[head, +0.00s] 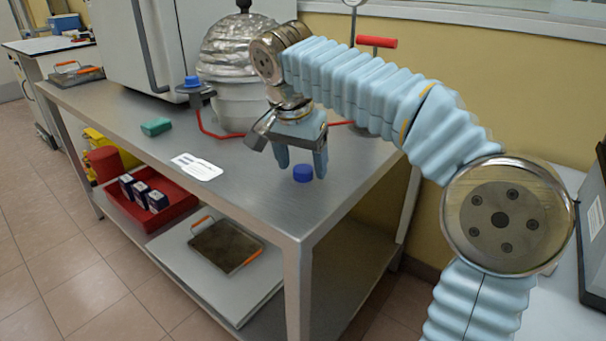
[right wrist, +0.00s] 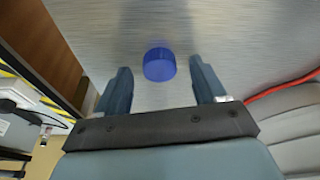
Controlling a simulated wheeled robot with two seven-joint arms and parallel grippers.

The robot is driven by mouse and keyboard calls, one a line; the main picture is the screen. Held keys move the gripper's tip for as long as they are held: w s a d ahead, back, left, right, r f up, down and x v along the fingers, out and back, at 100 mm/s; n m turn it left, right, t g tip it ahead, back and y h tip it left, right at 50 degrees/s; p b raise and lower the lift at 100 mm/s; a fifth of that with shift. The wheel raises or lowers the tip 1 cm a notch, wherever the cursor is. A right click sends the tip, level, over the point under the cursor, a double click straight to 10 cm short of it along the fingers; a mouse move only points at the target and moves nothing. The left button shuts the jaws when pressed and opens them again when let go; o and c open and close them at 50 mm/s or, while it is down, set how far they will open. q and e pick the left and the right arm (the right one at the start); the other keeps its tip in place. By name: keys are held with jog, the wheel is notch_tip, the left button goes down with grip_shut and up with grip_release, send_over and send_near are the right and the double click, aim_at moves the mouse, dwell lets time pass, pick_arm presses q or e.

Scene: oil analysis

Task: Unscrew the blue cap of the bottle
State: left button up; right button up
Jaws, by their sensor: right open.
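A blue cap (head: 303,173) rests on the metal table near its front right edge, with no bottle visible under it. My right gripper (head: 301,163) is open and points down just above and behind this cap. In the right wrist view the cap (right wrist: 159,64) shows between the two spread fingertips (right wrist: 162,75), apart from both. A second blue cap (head: 193,82) sits on top of a small grey holder left of the silver-covered vessel; I cannot make out a bottle body there. My left gripper is not in view.
The silver-covered vessel (head: 235,60) on a white base stands behind my right gripper, with a red tube (head: 212,132) around it. A green sponge (head: 156,126) and a white label card (head: 197,167) lie on the table (head: 250,205). The front of the table is mostly clear.

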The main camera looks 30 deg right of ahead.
jog(key=shift+d+f, duration=0.1)
jog(key=shift+f, duration=0.25)
jog(key=shift+r, duration=0.1)
jog(key=c, duration=1.2)
